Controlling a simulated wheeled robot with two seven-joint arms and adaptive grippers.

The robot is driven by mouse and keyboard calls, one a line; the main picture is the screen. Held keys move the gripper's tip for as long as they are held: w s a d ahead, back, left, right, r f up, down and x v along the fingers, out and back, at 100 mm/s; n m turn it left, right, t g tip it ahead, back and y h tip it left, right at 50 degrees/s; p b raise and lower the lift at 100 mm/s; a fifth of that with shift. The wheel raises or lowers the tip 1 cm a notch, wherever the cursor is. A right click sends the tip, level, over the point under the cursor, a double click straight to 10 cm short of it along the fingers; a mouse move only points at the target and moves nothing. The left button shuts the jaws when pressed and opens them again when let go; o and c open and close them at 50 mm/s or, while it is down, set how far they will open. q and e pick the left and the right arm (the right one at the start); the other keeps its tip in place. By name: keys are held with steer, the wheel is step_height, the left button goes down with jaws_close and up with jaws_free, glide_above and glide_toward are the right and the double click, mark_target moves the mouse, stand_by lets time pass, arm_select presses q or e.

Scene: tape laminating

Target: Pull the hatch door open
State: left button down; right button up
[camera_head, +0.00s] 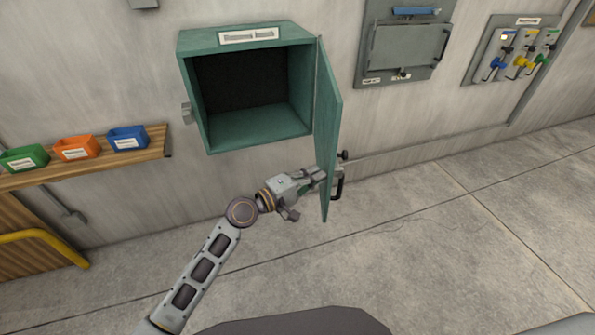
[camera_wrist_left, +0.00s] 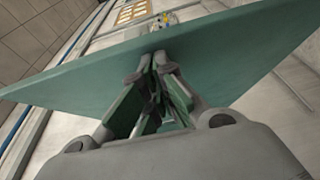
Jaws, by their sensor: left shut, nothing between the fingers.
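The green hatch (camera_head: 245,35) is a wall box with a dark, empty interior. Its door (camera_head: 327,120) stands swung wide open, hinged on the right side and seen nearly edge-on. A black handle (camera_head: 338,184) is on the door's outer face, on the right. My left gripper (camera_head: 318,176) is shut and empty, at the inner face of the door near its lower free edge. In the left wrist view the closed fingers (camera_wrist_left: 155,70) point at the green door panel (camera_wrist_left: 230,55) and seem to touch or nearly touch it. My right gripper is not in view.
A wooden shelf (camera_head: 150,145) on the left wall holds green (camera_head: 24,158), orange (camera_head: 75,148) and blue (camera_head: 127,138) bins. A grey wall panel (camera_head: 405,45) and a valve board (camera_head: 515,48) are to the right. The floor on the right is clear.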

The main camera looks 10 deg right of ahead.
arm_select(q)
steer(key=d+p, duration=0.1)
steer(key=d, duration=1.5)
steer(key=shift+s+d, duration=0.2)
steer(key=shift+s, duration=0.2)
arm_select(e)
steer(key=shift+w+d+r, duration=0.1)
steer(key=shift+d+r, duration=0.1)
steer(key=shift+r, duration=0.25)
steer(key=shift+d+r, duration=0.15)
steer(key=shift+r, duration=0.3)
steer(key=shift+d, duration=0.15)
arm_select(q)
steer(key=shift+a, duration=0.1)
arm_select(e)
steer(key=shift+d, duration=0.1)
